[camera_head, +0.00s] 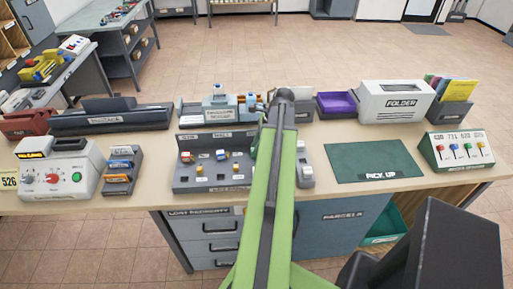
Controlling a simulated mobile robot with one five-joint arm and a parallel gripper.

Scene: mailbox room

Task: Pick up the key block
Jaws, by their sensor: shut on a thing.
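A grey tray (222,184) on the counter holds several small blocks, among them a blue block (221,154), a yellow block (236,167) and a red-and-blue block at its left. They are too small to tell which is the key block. My green arm reaches up over the counter and covers the tray's right side.
A green pick up mat (374,163) lies clear to the right. A panel with coloured keys (460,150) stands at the far right. A white folder box (396,101) and purple tray (338,103) stand behind. A white control box (58,172) is at left.

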